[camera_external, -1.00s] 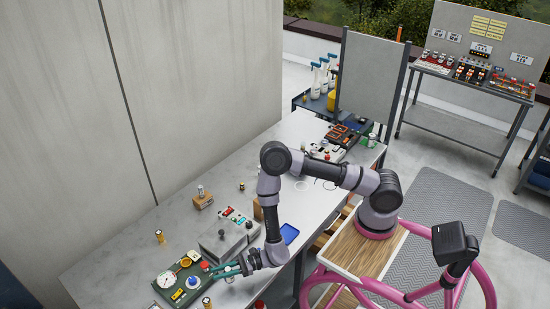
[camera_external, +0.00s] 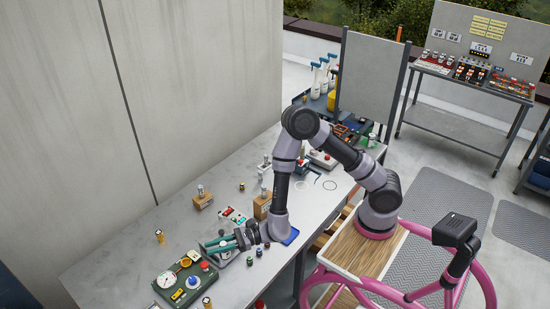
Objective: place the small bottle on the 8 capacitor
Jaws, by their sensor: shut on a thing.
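My gripper (camera_external: 222,244), with teal fingers, is low over the grey box (camera_external: 228,259) on the bench, pointing left. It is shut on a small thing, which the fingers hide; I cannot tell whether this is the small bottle. Several small cylinders stand on the bench: one with a yellowish body (camera_external: 160,237) at the left, another (camera_external: 207,302) at the front, and dark ones (camera_external: 259,252) just right of the gripper. A silver-topped cylinder (camera_external: 200,190) stands on a brown block (camera_external: 203,201). No number 8 can be read, so I cannot tell which is the 8 capacitor.
A green panel (camera_external: 172,296) with a white dial and coloured knobs lies at the bench's front left. A card with red and teal parts (camera_external: 232,215) lies behind my gripper. A second brown block (camera_external: 262,207) stands close to my forearm. The bench's left part (camera_external: 115,262) is bare.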

